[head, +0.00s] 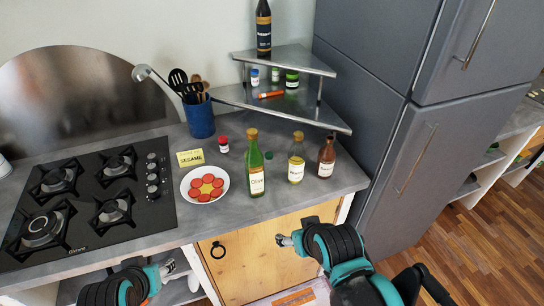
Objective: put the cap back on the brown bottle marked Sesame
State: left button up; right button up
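A brown bottle (326,160) with a white label stands upright at the right end of the counter; its label is too small to read. I cannot tell whether its narrow top is bare, and I cannot make out a loose cap. A yellow card reading SESAME (190,157) stands behind the plate. My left gripper (169,268) is low in front of the counter, below the hob. My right gripper (281,240) is in front of the wooden cabinet door, below and left of the brown bottle. Both are apart from the bottles, and their finger opening is unclear.
A green Olive bottle (256,170) and a pale yellow bottle (296,163) stand left of the brown one. A plate (188,190) of red and yellow pieces, a red-topped jar (223,145) and a blue utensil pot (200,120) are nearby. A corner shelf (318,117) overhangs behind.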

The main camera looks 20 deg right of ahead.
aim_at(326, 156)
jog(key=i+u, duration=0.35)
jog(key=i+l+u, duration=0.2)
jog(key=u, duration=0.2)
